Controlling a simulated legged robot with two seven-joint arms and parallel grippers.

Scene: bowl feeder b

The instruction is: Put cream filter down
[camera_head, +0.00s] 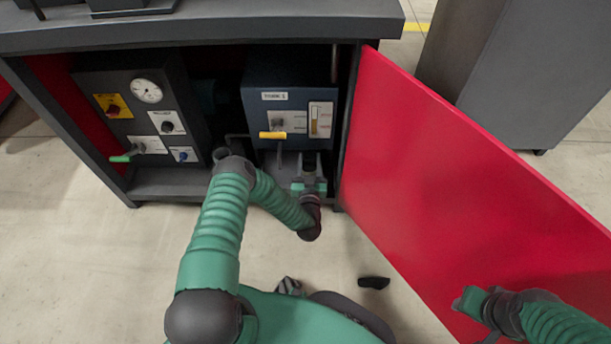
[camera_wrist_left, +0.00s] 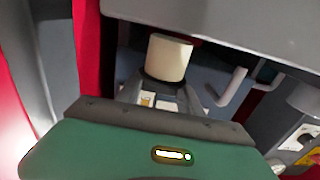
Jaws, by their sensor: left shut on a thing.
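The cream filter (camera_wrist_left: 170,58) is a short cream cylinder with a dark lower end, seen in the left wrist view. My left gripper (camera_wrist_left: 160,98) is shut on it at that dark end, and the cream part stands out beyond the fingers. In the head view my left gripper (camera_head: 309,170) reaches into the open cabinet, under the blue-grey unit. The filter cannot be made out there. I cannot tell if the filter touches anything below or behind it. My right arm's end (camera_head: 475,302) shows at the lower right, in front of the red door, its fingers not clear.
The blue-grey unit (camera_head: 290,95) with a yellow-handled lever (camera_head: 272,135) hangs just above my left gripper. A gauge panel (camera_head: 140,110) stands left in the cabinet. The open red door (camera_head: 450,170) bounds the right side. A grey pipe (camera_wrist_left: 232,88) is right of the filter.

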